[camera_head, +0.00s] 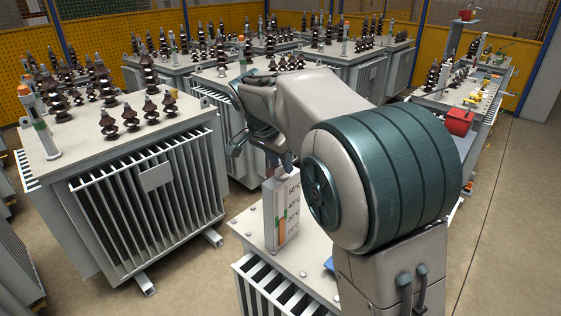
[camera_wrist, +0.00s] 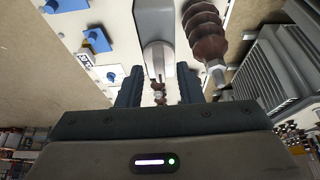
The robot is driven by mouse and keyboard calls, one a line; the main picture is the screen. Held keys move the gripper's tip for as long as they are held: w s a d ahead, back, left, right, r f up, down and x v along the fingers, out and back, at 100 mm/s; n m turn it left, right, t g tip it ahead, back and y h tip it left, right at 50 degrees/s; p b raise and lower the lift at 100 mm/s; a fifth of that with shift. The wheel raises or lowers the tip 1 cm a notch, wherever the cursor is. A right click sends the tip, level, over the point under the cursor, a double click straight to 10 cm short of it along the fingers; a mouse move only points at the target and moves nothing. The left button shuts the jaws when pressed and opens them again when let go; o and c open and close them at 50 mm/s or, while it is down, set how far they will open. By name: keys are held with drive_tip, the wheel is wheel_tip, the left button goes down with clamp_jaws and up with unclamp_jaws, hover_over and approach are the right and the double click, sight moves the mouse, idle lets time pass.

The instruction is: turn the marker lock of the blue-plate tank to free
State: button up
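The tank below my arm has a pale lid (camera_head: 262,232), with a small blue plate edge (camera_head: 328,265) showing beside my arm. A tall grey gauge (camera_head: 280,212) with a degree scale and green and orange bands stands on this lid. In the wrist view a grey housing (camera_wrist: 155,22) lies ahead of my gripper, with several blue plates (camera_wrist: 98,40) with knobs to its left. My gripper (camera_wrist: 159,88) is open, its two fingers apart. A small reddish-brown part (camera_wrist: 159,94) shows between them, not clearly gripped. I cannot make out the marker lock or its setting.
A brown ribbed insulator (camera_wrist: 205,38) stands close right of the housing in the wrist view. Another finned tank (camera_head: 150,170) stands to the left, with more behind. Bare floor (camera_head: 510,220) is at right.

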drive_tip(key=shift+w+d+f, duration=0.1)
drive_tip(key=shift+f, duration=0.3)
clamp_jaws()
